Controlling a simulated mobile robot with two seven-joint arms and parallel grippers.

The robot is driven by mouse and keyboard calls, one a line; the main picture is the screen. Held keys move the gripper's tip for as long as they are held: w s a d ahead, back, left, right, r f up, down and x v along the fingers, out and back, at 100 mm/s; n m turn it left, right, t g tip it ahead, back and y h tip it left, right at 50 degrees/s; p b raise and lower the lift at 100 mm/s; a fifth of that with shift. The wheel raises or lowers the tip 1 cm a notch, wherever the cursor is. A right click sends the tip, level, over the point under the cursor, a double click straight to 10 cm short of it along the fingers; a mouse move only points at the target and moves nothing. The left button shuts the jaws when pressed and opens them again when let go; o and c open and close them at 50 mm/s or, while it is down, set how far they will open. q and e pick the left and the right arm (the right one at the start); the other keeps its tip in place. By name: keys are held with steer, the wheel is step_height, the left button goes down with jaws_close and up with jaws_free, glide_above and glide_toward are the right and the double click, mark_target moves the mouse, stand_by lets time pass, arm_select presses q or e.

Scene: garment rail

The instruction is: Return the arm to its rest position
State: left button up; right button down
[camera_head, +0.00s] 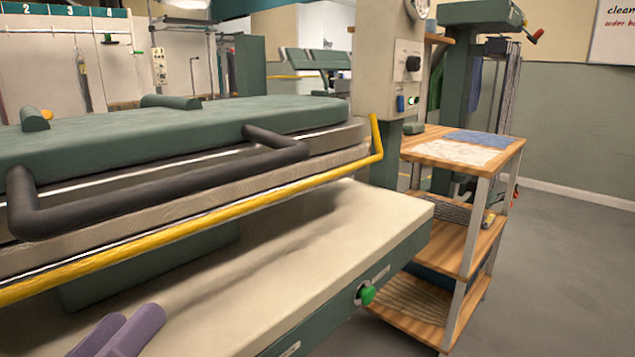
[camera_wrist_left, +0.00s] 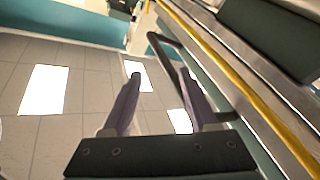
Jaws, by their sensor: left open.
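My left gripper (camera_head: 118,332) shows at the bottom left of the head view as two purple fingers, over the cream lower board of the press. The left wrist view shows the same gripper (camera_wrist_left: 158,78) with its fingers spread and nothing between them. Most of the left arm is out of the frame. My right gripper is not seen.
A large press stands close in front, with a green padded top (camera_head: 200,125), a dark handle (camera_head: 170,175), a yellow bar (camera_head: 200,225) and a cream lower board (camera_head: 270,255). A wooden shelf cart (camera_head: 425,150) stands right of it. Grey floor (camera_head: 570,260) is clear at right.

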arm_select(q)
steer(key=s+a+r+m+g+y+p, duration=0.25)
steer(key=s+r+g+p, duration=0.3)
steer(key=g+p, duration=0.35)
steer(key=s+a+r+m+g+y+p, duration=0.1)
steer(key=s+r+m+g+y+p, duration=0.25)
steer(key=s+g+p, duration=0.45)
step_height(320, 180, up, 38)
steer(key=w+t+h+p, duration=0.1)
steer(key=p, duration=3.8)
steer(key=shift+n, duration=0.3)
steer(key=shift+a+f, duration=0.1)
steer(key=shift+f, duration=0.05)
